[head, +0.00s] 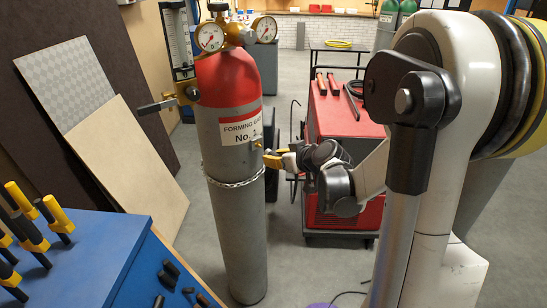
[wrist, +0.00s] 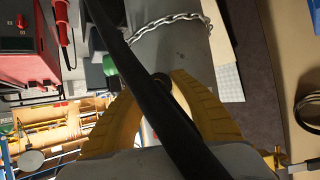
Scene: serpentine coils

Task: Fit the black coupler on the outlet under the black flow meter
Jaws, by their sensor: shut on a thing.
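The black flow meter (head: 178,40), an upright dark-backed tube, is at the left of the red-topped grey cylinder in the head view. Brass fittings (head: 187,93) show below it, with a dark bar (head: 156,106) sticking out to the left; I cannot tell which part is the outlet. My gripper (head: 272,160) is at the cylinder's right side, just below the label. In the wrist view its yellow fingers (wrist: 160,82) are closed around a small round black end, apparently the black coupler (wrist: 161,79). A thick black strip crosses in front and hides part of the grip.
The cylinder (head: 235,220) stands upright with a chain (head: 232,182) around it and two gauges on top. A red welding cart (head: 345,120) stands behind my arm. A blue bench (head: 100,245) with yellow-handled tools is at lower left. Boards lean on the left wall.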

